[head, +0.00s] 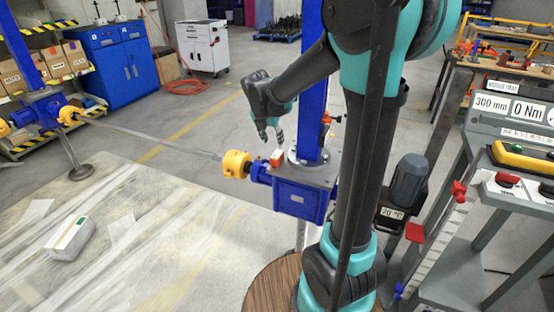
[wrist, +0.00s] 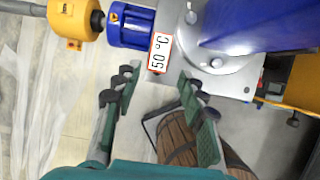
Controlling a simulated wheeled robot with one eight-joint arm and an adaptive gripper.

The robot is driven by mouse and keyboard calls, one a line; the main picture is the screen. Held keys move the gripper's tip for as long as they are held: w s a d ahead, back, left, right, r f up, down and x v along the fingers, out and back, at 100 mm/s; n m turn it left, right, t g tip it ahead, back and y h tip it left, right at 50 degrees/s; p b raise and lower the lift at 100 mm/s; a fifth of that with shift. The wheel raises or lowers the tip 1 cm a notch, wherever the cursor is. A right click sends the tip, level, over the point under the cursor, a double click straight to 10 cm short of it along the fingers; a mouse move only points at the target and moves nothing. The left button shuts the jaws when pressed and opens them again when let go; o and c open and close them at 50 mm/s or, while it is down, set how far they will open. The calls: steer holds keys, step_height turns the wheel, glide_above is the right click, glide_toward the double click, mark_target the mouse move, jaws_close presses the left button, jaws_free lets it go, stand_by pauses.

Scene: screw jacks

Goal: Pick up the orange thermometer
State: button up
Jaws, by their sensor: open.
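The orange thermometer (head: 277,157) sits on top of the blue screw jack gearbox (head: 300,195), beside the blue column. In the wrist view the thermometer (wrist: 159,52) shows a white face reading 50 °C with an orange edge. It lies at the edge of the grey top plate, next to a blue cylinder. My gripper (head: 271,136) is open and empty, above the thermometer in the head view. In the wrist view my gripper (wrist: 153,90) has its fingers spread, with the thermometer beyond the tips, roughly between them and slightly toward the picture's top.
The blue column (head: 310,80) rises close beside the thermometer. A yellow coupling (head: 236,164) and shaft lie to its left. A grey motor (head: 409,180) with a 20 °C label and a control console (head: 515,125) stand right. A wooden round top (head: 268,292) is in front.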

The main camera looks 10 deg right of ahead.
mark_target(277, 154)
steer(key=x, duration=1.1)
steer(key=shift+c, duration=0.3)
jaws_close()
